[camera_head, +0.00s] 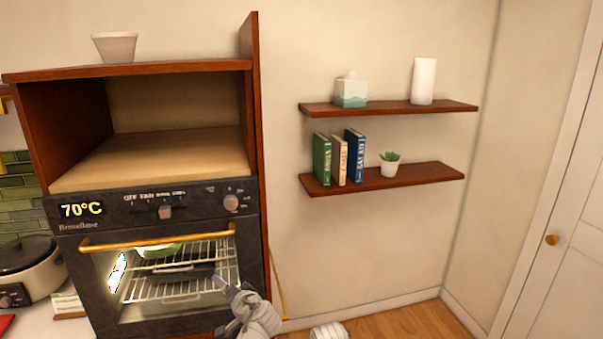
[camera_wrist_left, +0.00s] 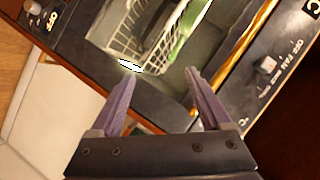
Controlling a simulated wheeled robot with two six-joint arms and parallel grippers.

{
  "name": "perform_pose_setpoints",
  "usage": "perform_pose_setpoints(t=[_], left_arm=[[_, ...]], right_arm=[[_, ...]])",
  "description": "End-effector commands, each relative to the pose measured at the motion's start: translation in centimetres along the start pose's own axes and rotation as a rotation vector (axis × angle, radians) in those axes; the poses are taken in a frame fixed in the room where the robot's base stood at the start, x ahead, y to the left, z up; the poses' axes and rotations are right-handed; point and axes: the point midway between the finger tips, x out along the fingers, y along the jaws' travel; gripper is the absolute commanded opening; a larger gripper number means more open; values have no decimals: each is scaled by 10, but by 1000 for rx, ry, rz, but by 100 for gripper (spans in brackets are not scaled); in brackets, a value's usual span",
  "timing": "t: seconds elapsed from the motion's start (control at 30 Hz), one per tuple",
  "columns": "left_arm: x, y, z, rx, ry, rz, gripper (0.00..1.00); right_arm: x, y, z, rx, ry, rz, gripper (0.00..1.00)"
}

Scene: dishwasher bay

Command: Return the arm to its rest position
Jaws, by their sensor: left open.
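The oven (camera_head: 150,215) stands at the left in the head view, with its gold handle (camera_head: 158,238) across the front. Its door looks shut, and wire racks (camera_head: 170,288) show through the window. My left gripper (camera_head: 220,284) is at the lower middle, in front of the window's lower right part; only part of it shows there. In the left wrist view my left gripper (camera_wrist_left: 162,74) is open, its purple fingers apart with nothing between them. The oven front lies beyond them, at an angle.
A green dish (camera_head: 160,250) is inside the oven. An empty wooden niche (camera_head: 150,160) is above, with a white bowl (camera_head: 115,47) on top. A cooker (camera_head: 30,270) stands at the left. Two wall shelves (camera_head: 385,178) hold books, a plant and containers. Bare floor (camera_head: 400,320) shows at lower right.

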Motion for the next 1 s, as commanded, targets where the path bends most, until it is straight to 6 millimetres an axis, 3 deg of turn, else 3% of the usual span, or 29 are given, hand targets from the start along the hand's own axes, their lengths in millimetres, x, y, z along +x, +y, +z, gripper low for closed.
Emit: perform_pose_setpoints(t=[0.03,0.2,0.4,0.5,0.63,1.0], left_arm=[[-3,38,30,-28,-82,71,81],[-39,133,97,-67,-350,343,81],[-104,219,150,-23,-584,663,81],[-133,244,165,9,-656,785,81],[-158,259,175,40,-709,883,81],[-166,262,176,51,-726,916,81]], right_arm=[[23,-2,-1,-1,0,0,50],[54,-5,-3,-3,1,1,50],[82,-8,-5,-5,1,2,50],[90,-8,-6,-5,1,2,50],[96,-9,-6,-6,2,2,50],[95,-9,-6,-6,1,2,50]])
